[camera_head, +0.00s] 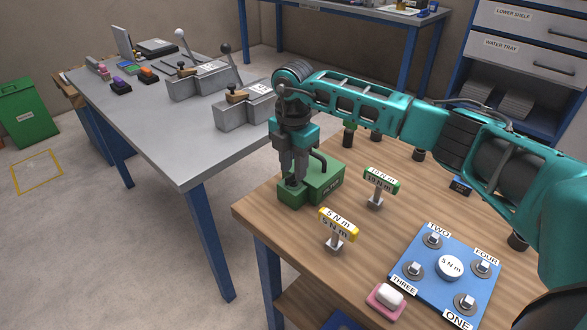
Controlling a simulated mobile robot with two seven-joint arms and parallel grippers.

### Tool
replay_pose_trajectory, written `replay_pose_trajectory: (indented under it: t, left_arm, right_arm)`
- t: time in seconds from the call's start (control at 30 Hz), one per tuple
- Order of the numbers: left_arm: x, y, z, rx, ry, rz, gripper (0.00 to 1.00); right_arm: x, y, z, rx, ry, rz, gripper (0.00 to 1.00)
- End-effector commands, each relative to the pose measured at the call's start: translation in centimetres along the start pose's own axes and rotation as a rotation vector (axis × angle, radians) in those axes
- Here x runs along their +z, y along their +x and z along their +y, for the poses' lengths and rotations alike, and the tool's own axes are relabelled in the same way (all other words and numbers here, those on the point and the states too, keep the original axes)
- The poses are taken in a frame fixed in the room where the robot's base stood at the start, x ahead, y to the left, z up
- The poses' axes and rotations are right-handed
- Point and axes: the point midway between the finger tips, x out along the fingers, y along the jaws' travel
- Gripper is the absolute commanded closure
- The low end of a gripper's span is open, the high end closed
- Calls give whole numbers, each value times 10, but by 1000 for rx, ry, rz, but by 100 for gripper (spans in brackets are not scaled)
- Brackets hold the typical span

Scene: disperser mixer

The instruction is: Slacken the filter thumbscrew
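A green block (326,182) with a white-lettered label, too small to read with certainty, stands at the left corner of the wooden table. A dark pipe curves up from its top. My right gripper (292,178) points straight down over the left part of this block, with its fingertips low at a small dark part on top. That part is mostly hidden by the fingers, so I cannot tell whether it is the thumbscrew or whether they grip it. My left gripper is not in view.
A yellow "5 N m" driver (337,226) and a green "10 N m" driver (380,184) stand close to the block. A blue plate (421,281) with numbered bolts and a pink dish (374,304) lie at the front. A grey bench (174,132) stands left, across a gap.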

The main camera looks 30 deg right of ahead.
Motion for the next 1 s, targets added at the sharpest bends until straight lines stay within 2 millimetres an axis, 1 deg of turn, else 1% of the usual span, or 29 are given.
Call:
replay_pose_trajectory:
  t: [0.03, 0.13, 0.47, 0.8, 1.0]
  left_arm:
    - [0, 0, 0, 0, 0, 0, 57]
    - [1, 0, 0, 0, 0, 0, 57]
    - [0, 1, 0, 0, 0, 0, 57]
    - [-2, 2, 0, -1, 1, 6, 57]
    - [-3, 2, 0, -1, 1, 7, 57]
  right_arm:
    - [0, 6, 0, -2, 0, 0, 67]
    - [0, 12, 0, 0, 0, 0, 67]
    - [0, 14, 0, 0, -1, 0, 68]
    - [0, 14, 0, 0, -1, 0, 100]
    - [0, 14, 0, 0, -1, 0, 100]
